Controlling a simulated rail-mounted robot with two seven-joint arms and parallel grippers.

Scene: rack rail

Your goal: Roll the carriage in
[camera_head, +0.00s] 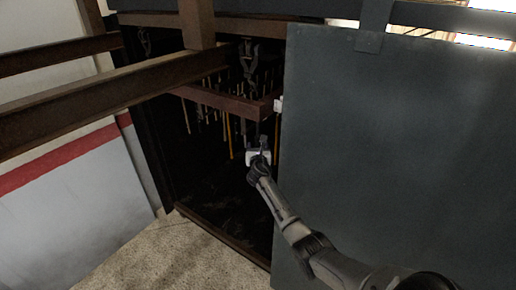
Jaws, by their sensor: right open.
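A brown carriage frame (220,101) hangs inside the dark open chamber, below a hook and chain (248,62). Several thin yellowish and dark rods hang under the frame. The overhead rail (110,98) is a brown beam that runs from the left edge to above the chamber. My right arm comes in from the lower right. My right gripper (262,143) is open near the front right corner of the frame, slightly below it. I cannot tell whether it touches anything. My left gripper is out of view.
A large dark grey door panel (400,150) stands to the right, close to my right arm. A pale wall with a red stripe (60,163) is at the left. The speckled floor (175,258) in front of the chamber's sill (222,236) is clear.

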